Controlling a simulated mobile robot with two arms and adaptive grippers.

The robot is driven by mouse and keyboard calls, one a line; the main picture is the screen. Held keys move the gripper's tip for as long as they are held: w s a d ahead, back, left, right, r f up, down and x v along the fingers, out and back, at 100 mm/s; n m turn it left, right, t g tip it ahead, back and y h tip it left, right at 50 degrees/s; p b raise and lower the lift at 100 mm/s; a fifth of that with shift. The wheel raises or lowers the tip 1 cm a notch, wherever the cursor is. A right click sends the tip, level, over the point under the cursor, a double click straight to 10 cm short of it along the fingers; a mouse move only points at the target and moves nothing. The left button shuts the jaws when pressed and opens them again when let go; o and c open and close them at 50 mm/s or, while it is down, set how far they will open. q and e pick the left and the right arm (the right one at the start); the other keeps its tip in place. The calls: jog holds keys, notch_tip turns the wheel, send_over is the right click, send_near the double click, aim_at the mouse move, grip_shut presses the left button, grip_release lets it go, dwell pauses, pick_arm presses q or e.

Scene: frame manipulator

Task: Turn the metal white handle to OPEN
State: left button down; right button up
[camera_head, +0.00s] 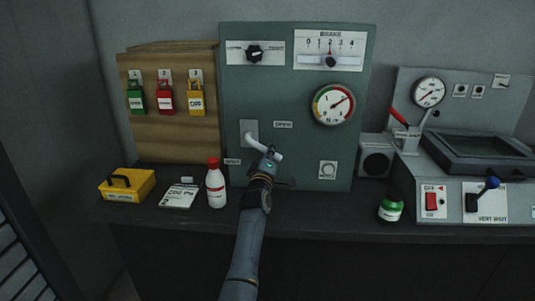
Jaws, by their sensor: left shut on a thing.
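The metal white handle (258,143) sits on a grey plate (247,127) low on the front of the green panel (290,100). It slants down to the right from its pivot. An "OPEN" label (283,125) is to its upper right, and another small label (232,162) is to its lower left. My left gripper (269,158) is shut on the handle near its free end, and it hides part of the handle. My right gripper is not in view.
A white bottle with a red cap (215,186) stands just left of my left arm. A yellow box (127,185) and a notepad (179,195) lie further left. A green-capped jar (391,208) stands right, before a grey console (462,190). The counter between arm and jar is clear.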

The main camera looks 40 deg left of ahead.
pick_arm(q)
jog(key=shift+w+d+r+n+y+p, duration=0.15)
jog(key=shift+d+r+n+y+p, duration=0.15)
jog(key=shift+r+n, duration=0.5)
jog(key=shift+w+d+r+n+y+p, duration=0.15)
jog(key=shift+r+n+p, duration=0.3)
jog(key=shift+n, duration=0.55)
jog(key=shift+r+n, duration=0.2)
jog(key=shift+n, duration=0.1)
jog(key=shift+r+n+y+p, duration=0.25)
jog(key=shift+r+n+p, duration=0.15)
jog(key=shift+n, duration=0.3)
jog(key=shift+r+n+g, duration=0.15)
jog(key=shift+n+g, duration=0.15)
jog(key=shift+n, duration=0.1)
